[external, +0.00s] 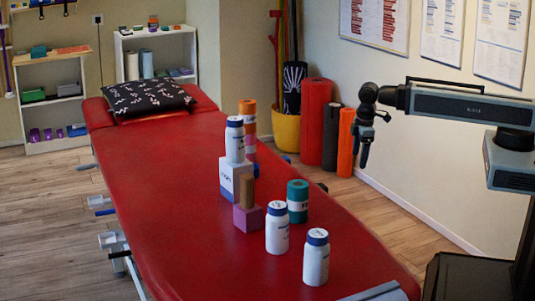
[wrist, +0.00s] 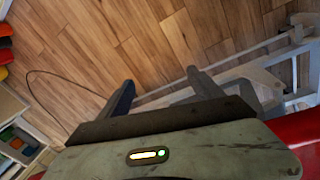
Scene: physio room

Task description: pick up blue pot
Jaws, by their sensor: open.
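No all-blue pot is clear to me; three white pots with blue lids show in the external view. One pot (external: 235,143) stands upright on a white and blue box (external: 228,183). A second pot (external: 277,232) and a third pot (external: 316,262) stand upright on the red treatment table (external: 180,215), towards its near end. My gripper (external: 363,158) hangs in the air at the right, pointing down, apart from all of them. In the wrist view, my gripper (wrist: 160,84) is open and empty between its two fingers.
A teal roll (external: 298,202), a purple block (external: 249,218) and a brown block (external: 247,191) stand among the pots. An orange roll (external: 248,111) is behind them. A black patterned pillow (external: 147,97) lies at the far end. The table's left side is clear.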

